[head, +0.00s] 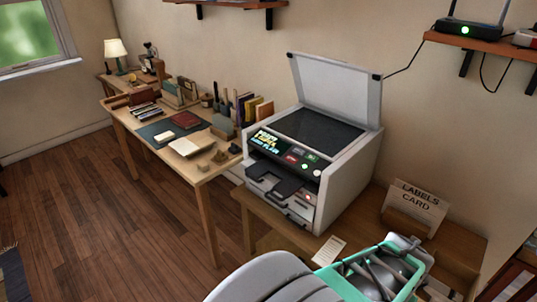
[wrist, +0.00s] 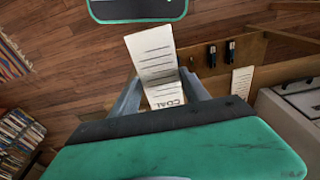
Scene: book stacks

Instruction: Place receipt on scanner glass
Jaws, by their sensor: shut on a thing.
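My gripper (wrist: 163,88) is shut on a white receipt (wrist: 152,55) in the wrist view. The receipt sticks out beyond the fingers, with printed lines and larger lettering near the fingers. In the head view my arm is at the bottom right and the fingertips are not clearly visible. The scanner (head: 345,190) stands on a wooden table with its lid (head: 340,88) raised. Its dark glass (head: 318,130) is bare. The scanner's pale body (wrist: 295,112) shows at the right edge of the wrist view.
A printed slip (head: 330,250) shows near the table's front edge, and a slip (wrist: 241,81) shows in the wrist view. A card holder marked LABELS CARD (head: 412,208) stands right of the scanner. A cluttered desk (head: 218,165) is left. A router shelf (head: 480,42) is above right.

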